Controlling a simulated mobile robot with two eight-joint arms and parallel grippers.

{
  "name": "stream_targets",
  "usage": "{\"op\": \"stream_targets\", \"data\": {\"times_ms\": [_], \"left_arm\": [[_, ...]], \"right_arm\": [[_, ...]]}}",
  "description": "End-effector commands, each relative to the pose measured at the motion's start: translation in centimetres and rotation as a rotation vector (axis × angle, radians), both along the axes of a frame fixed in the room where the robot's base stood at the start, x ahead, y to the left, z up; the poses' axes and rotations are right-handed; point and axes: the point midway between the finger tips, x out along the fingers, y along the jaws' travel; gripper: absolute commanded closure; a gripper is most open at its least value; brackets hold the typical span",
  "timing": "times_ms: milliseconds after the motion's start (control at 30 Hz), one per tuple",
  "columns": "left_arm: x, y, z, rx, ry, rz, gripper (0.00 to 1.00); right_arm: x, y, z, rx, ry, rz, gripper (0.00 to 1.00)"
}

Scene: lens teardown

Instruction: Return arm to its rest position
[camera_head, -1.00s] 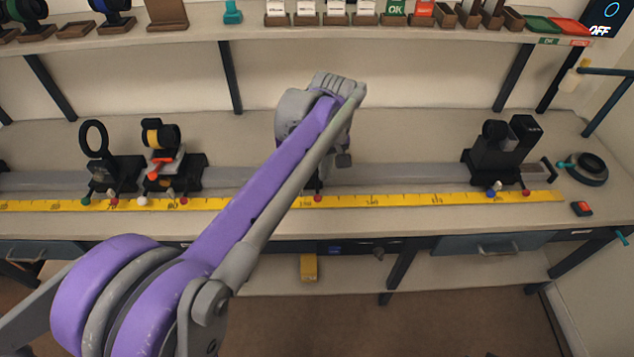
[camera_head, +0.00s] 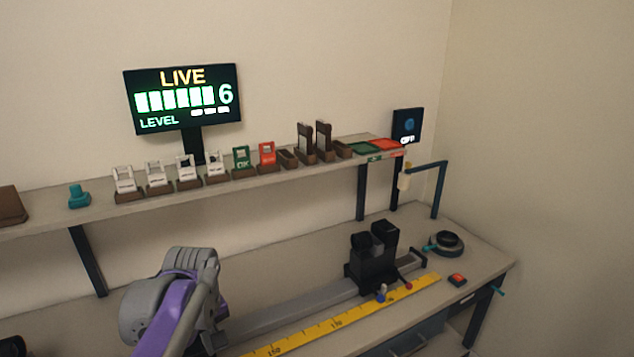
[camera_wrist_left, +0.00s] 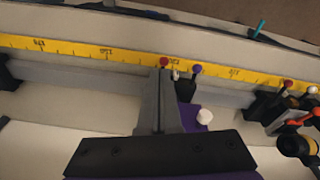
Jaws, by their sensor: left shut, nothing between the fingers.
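My left arm's grey and purple wrist (camera_head: 185,290) is at the lower left of the head view, above the bench; its fingertips are hidden there. In the left wrist view my left gripper (camera_wrist_left: 160,80) is shut with nothing between its fingers. It points down over the rail (camera_wrist_left: 90,78), near the yellow ruler (camera_wrist_left: 110,52). A red knob (camera_wrist_left: 163,62) and a purple knob (camera_wrist_left: 196,70) show beside its tips. I cannot tell whether the fingers touch anything. My right gripper is in no view.
A black device (camera_head: 372,258) stands on the rail at right, with a dark ring (camera_head: 446,243) beyond it. A shelf (camera_head: 50,215) with card holders runs behind. A monitor (camera_head: 182,100) reads LIVE. An orange-barrelled mount (camera_wrist_left: 302,143) sits at the wrist view's right.

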Motion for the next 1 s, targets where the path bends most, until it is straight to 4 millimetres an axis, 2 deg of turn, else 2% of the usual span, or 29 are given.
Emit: {"op": "stream_targets", "data": {"times_ms": [33,167,300,500,667,1000], "left_arm": [[-1.6,-0.8,-0.2,0.004,-0.023,-0.062,1.00],[-5.9,-2.7,-1.6,0.028,-0.101,-0.266,1.00],[-10.6,-4.4,-4.1,0.068,-0.186,-0.481,1.00],[-15.4,-5.9,-7.7,0.132,-0.276,-0.705,1.00],[-17.0,-6.4,-9.2,0.159,-0.308,-0.783,1.00],[-17.1,-6.4,-9.3,0.162,-0.311,-0.790,1.00]], "right_arm": [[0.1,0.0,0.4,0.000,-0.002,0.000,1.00],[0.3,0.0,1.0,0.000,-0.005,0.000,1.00],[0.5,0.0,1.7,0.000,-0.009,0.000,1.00],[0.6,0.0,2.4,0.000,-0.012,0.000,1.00],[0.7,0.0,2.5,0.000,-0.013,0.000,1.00],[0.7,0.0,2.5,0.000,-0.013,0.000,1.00]]}}
